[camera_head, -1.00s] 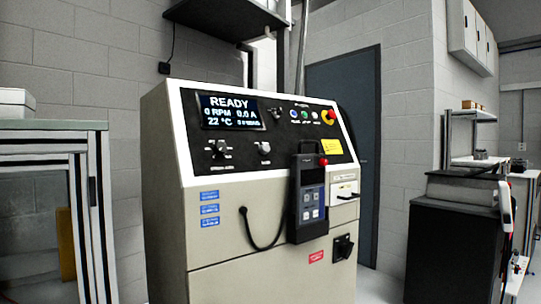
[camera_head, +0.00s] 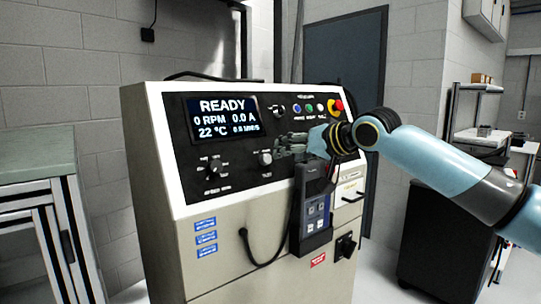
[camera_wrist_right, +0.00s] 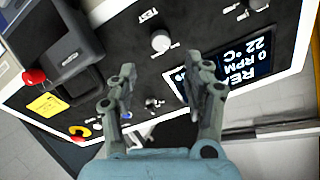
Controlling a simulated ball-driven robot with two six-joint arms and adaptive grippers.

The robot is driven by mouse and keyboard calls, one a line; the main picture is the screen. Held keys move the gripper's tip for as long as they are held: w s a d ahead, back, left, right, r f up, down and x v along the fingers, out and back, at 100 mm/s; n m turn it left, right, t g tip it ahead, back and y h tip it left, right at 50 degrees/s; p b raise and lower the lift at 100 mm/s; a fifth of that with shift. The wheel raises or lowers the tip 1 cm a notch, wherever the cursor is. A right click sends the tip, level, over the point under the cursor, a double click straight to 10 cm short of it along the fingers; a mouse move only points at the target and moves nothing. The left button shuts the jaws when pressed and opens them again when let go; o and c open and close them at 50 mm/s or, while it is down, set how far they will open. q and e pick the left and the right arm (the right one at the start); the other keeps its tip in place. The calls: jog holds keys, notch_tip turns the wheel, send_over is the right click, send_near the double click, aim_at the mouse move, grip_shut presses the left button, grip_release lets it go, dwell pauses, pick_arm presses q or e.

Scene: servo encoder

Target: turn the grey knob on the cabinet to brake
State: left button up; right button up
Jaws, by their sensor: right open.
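The beige cabinet (camera_head: 172,245) has a sloped black control panel. A small light-grey knob (camera_head: 265,158) sits on the panel below the display; a knob also shows ahead of the fingers in the right wrist view (camera_wrist_right: 161,40). A dark pointer knob (camera_head: 214,168) is to its left, and a small selector (camera_head: 278,108) is above. Knob labels are too small to read surely. My right gripper (camera_head: 279,149) is open, its fingertips just right of the light-grey knob. In the right wrist view the fingers (camera_wrist_right: 161,66) are spread and empty. My left gripper is not in view.
A dark handheld unit (camera_head: 314,205) hangs on the cabinet front below my right gripper, with a looping cable. A red stop button (camera_head: 337,105) and several small buttons are at upper right. The display (camera_head: 224,117) reads READY. A bench (camera_head: 35,160) stands left.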

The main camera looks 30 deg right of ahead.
aim_at(268, 159)
jog(key=x, duration=0.7)
jog(key=shift+w+f+p, duration=0.1)
jog(key=shift+w+p, duration=0.25)
jog(key=shift+p, duration=0.05)
jog(key=shift+w+a+f, duration=0.1)
jog(key=shift+w+f, duration=0.15)
jog(key=shift+w, duration=0.15)
grip_shut()
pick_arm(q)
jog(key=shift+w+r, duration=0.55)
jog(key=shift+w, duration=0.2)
